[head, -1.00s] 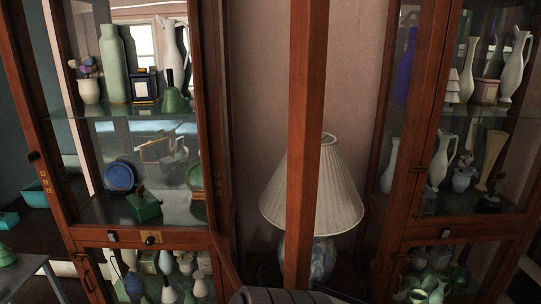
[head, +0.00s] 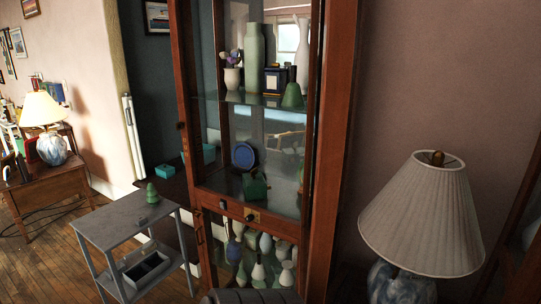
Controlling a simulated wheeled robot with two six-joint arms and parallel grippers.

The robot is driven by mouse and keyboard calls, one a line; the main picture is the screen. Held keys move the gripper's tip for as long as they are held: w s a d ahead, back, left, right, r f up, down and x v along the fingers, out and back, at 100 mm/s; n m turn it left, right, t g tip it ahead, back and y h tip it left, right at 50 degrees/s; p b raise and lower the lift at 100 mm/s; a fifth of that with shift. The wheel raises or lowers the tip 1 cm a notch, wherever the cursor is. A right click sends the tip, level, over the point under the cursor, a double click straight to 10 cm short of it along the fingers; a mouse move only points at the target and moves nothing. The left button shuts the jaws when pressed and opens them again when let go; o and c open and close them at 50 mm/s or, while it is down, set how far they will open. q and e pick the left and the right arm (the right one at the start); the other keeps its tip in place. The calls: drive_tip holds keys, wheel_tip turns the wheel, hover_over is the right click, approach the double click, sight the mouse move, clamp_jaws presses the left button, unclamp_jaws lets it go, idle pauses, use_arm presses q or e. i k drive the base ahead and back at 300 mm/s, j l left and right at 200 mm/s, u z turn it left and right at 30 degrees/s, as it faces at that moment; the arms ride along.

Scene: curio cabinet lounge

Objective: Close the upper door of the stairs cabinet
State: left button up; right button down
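A tall wooden glass cabinet (head: 319,250) stands in the middle of the head view, with an upper glazed section over a lower one. I cannot tell from the picture whether it is the stairs cabinet. A wooden stile with a dark knob (head: 181,126) runs up its left edge. A small brass lock plate (head: 252,216) sits on the rail between the sections. A broad wooden upright (head: 340,110) runs along its right; I cannot tell whether this is an open door's edge or the frame. Neither gripper is in view.
A grey side table (head: 105,222) with a small green figure (head: 152,193) stands at the left front. A pleated lamp (head: 422,220) stands to the right. A wooden dresser (head: 40,195) with another lamp is at far left. Bare floor (head: 45,270) shows at left.

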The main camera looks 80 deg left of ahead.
sight(340, 16)
drive_tip(key=i+u, duration=0.1)
drive_tip(key=u, duration=0.35)
drive_tip(key=i+l+u, duration=0.1)
drive_tip(key=u, duration=0.4)
drive_tip(key=l+u, duration=0.1)
drive_tip(key=u, duration=0.35)
drive_tip(key=i+l+u, duration=0.1)
drive_tip(key=u, duration=0.35)
drive_tip(key=i+l+u, duration=0.1)
drive_tip(key=u, duration=0.3)
drive_tip(key=i+l+u, duration=0.1)
drive_tip(key=l+u, duration=0.2)
drive_tip(key=u, duration=0.15)
drive_tip(key=l+u, duration=0.2)
drive_tip(key=u, duration=0.2)
drive_tip(key=k+j, duration=0.1)
drive_tip(key=j, duration=0.15)
drive_tip(key=k+j, duration=0.1)
drive_tip(key=j, duration=0.2)
drive_tip(key=u, duration=0.05)
